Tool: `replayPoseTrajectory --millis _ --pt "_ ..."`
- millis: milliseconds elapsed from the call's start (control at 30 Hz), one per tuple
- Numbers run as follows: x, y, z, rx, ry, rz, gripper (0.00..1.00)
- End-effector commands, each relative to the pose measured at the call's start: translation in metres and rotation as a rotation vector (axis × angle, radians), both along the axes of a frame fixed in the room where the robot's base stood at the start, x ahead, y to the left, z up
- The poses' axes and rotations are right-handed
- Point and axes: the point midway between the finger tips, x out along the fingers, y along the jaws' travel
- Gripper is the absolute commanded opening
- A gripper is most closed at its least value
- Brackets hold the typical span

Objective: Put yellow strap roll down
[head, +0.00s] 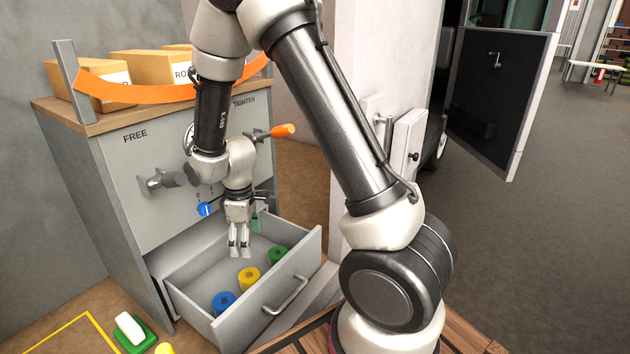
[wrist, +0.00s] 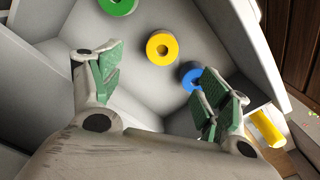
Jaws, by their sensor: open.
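The yellow strap roll (head: 249,277) stands in the open drawer, between the blue roll (head: 223,302) and the green roll (head: 278,257). In the wrist view the yellow roll (wrist: 162,45) lies beyond the fingertips, apart from them, with its round hole showing. My gripper (head: 239,252) is over the drawer, behind and above the rolls in the head view. Its green-padded fingers are spread wide with nothing between them in the wrist view (wrist: 160,90). The blue roll (wrist: 190,75) is partly behind the right finger. The green roll (wrist: 117,4) is cut off by the top edge.
The drawer (head: 312,248) is pulled out of a grey cabinet (head: 135,185) and its back part is bare. Boxes (head: 140,68) stand on top behind an orange strap (head: 140,95). A handle with an orange grip (head: 283,130) sticks out. A green-and-white item (head: 131,330) lies beside the drawer.

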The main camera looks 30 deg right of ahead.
Motion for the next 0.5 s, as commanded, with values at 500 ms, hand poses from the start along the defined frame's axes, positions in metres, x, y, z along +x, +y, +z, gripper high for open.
replayPoseTrajectory --millis 500 --pt "-0.105 -0.107 0.233 0.103 -0.220 -0.580 0.77"
